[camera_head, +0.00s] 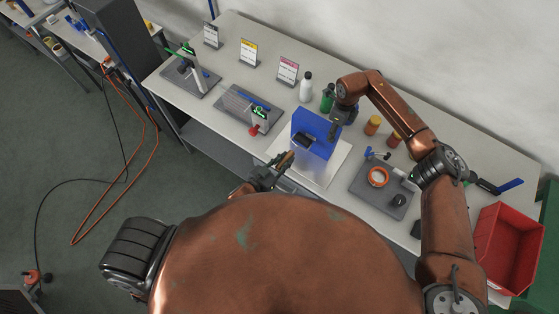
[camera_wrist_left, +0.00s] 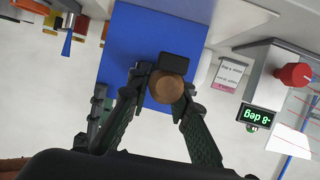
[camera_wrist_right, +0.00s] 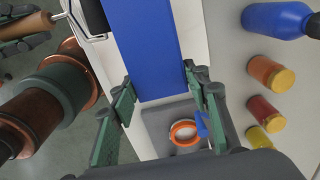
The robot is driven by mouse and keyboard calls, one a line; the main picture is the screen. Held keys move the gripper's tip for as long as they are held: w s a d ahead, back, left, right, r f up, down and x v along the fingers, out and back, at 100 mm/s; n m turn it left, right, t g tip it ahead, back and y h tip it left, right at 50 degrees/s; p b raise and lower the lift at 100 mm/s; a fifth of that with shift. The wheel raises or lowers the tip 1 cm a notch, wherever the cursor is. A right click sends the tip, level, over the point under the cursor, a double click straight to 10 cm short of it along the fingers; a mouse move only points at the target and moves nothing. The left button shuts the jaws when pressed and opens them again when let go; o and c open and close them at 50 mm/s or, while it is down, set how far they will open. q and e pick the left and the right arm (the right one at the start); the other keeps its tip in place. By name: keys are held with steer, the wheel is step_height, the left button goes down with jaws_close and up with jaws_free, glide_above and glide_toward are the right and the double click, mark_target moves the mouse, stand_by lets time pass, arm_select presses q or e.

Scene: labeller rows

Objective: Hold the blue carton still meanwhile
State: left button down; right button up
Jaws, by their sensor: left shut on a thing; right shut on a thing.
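The blue carton (camera_head: 325,122) stands on a pale board (camera_head: 326,172) on the bench. My right gripper (camera_head: 334,128) is shut on the carton; in the right wrist view its fingers lie on either side of the blue carton (camera_wrist_right: 148,60). My left gripper (camera_head: 272,174) is shut on the wooden handle (camera_head: 286,160) of a roller, whose round end shows in the left wrist view (camera_wrist_left: 166,86). The roller's black head (camera_head: 304,141) is at the carton's near face; I cannot tell whether it presses on it. The carton's far side is hidden.
A red bin (camera_head: 508,248) stands at the far right. A device with a green display (camera_head: 259,112) and a white bottle (camera_head: 306,88) stand left of the carton.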

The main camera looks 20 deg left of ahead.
arm_select(q)
steer(key=s+d, duration=0.2)
steer(key=d, duration=0.3)
steer(key=w+a, duration=0.2)
steer(key=a, duration=0.4)
steer(key=shift+w+a, duration=0.2)
steer(key=shift+w, duration=0.05)
steer(key=shift+w+d+r, duration=0.1)
steer(key=shift+w+d, duration=0.1)
steer(key=shift+w, duration=0.2)
stand_by(0.7)
steer(key=shift+d, duration=0.1)
steer(key=shift+s+d, duration=1.05)
steer(key=shift+d, duration=2.1)
steer(key=w+a, duration=0.2)
steer(key=a, duration=0.4)
steer(key=shift+a, duration=0.3)
